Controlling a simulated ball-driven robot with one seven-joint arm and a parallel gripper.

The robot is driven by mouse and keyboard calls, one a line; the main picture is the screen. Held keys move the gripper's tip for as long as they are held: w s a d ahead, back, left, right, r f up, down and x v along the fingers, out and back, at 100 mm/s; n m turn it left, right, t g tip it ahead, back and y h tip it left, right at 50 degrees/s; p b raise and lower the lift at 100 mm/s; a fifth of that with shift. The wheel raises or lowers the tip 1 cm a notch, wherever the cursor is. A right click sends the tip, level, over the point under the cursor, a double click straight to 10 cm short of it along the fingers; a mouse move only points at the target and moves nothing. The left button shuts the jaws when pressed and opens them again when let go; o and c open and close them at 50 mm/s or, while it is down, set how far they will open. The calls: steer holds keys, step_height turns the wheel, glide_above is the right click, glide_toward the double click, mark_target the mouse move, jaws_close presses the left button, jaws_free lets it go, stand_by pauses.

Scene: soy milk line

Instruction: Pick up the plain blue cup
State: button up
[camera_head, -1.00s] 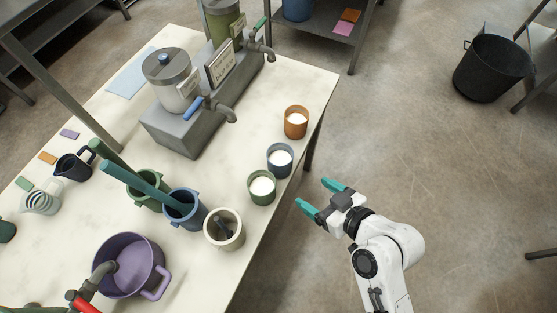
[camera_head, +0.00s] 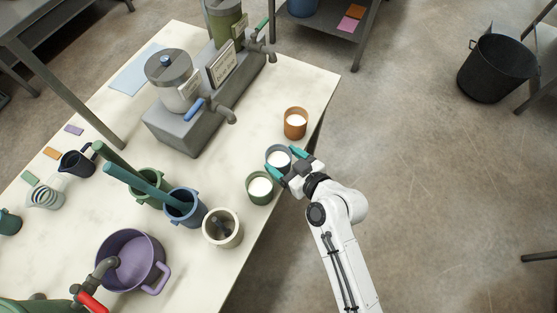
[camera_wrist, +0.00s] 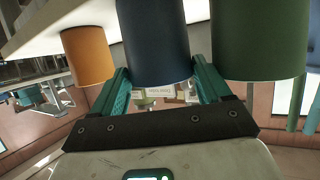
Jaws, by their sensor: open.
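The plain blue cup (camera_head: 277,156) holds white liquid and stands near the table's right edge, between an orange cup (camera_head: 295,123) and a green cup (camera_head: 260,188). My gripper (camera_head: 284,162) is open at the blue cup, with its teal fingers on either side of it. In the wrist view the dark blue cup (camera_wrist: 153,45) fills the gap between the two fingers. The orange cup (camera_wrist: 88,55) is just outside the left finger, and the green cup (camera_wrist: 252,40) is just outside the right finger. I cannot tell whether the fingers touch any cup.
A cream pot (camera_head: 222,229), a blue container (camera_head: 186,208) and a purple pot (camera_head: 131,263) stand nearer on the table (camera_head: 262,92). A grey dispenser unit (camera_head: 185,128) with taps stands behind.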

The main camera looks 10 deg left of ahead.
steer(key=shift+w+a+f, duration=0.25)
steer(key=shift+w+a, duration=0.1)
steer(key=shift+a, duration=0.05)
steer(key=shift+c, duration=0.3)
steer(key=c, duration=0.7)
steer(key=shift+c, duration=0.2)
steer(key=shift+r, duration=0.15)
